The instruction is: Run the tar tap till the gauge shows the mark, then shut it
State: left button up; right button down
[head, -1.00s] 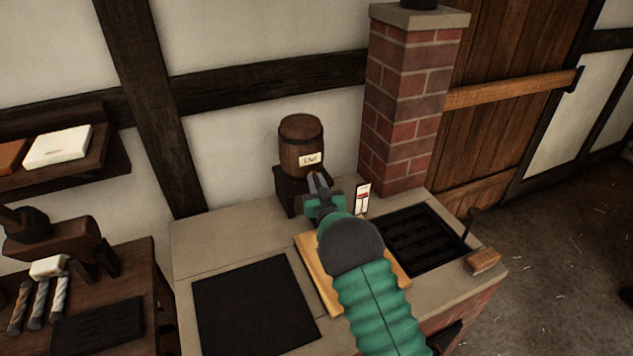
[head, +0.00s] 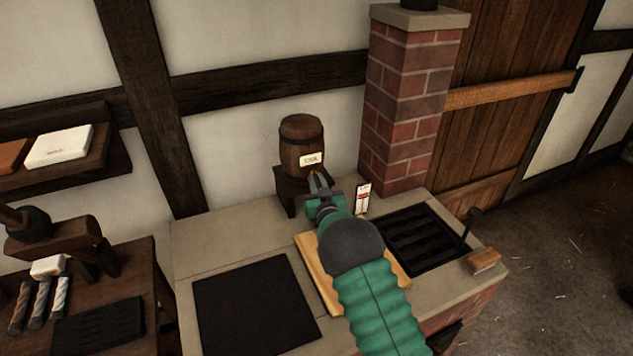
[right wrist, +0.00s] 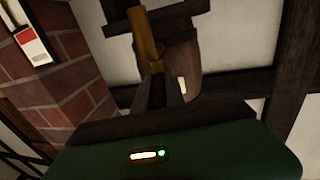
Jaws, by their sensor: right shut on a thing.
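The tar barrel (head: 300,141), small and wooden with a pale label, sits on a dark stand at the back of the stone counter. My right gripper (head: 318,182) reaches to the barrel's front and is shut on the tap, which is mostly hidden in the head view. In the right wrist view a brass-coloured tap piece (right wrist: 146,38) stands at the fingertips, with the barrel (right wrist: 181,62) behind it. The gauge (head: 362,198) is a white card with red on it, right of the gripper; it also shows in the right wrist view (right wrist: 32,38). My left gripper is not in view.
A wooden board (head: 316,272) lies under my right arm. A black grate (head: 424,240) is to its right and a dark plate (head: 255,306) to its left. The brick chimney (head: 404,110) rises behind the gauge. A side bench (head: 135,262) holds rope pieces.

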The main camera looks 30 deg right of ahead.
dwell(0.4)
jog(key=shift+w+a+f+m+g+h+b, duration=0.1)
jog(key=shift+a+m+g+h+b, duration=0.1)
jog(key=shift+m+h+b, duration=0.25)
jog(key=shift+w+a+f+m+g+h+b, duration=0.15)
jog(key=shift+m+h+b, duration=0.1)
jog(key=shift+h+b, duration=0.35)
jog(key=m+g+h, duration=0.1)
jog(key=h, duration=0.1)
jog(key=m+g+h, duration=0.2)
jog(key=a+m+g+h, duration=0.1)
jog(key=m+h, duration=0.1)
jog(key=h, duration=0.1)
jog(key=shift+w+a+r+g, duration=0.1)
jog(key=shift+w+r+g, duration=0.15)
jog(key=shift+w+g, duration=0.1)
jog(key=shift+m, duration=0.3)
jog(key=c, duration=1.8)
grip_release()
jog(key=o, duration=0.4)
jog(key=shift+w+f, duration=0.15)
jog(key=shift+w, duration=0.05)
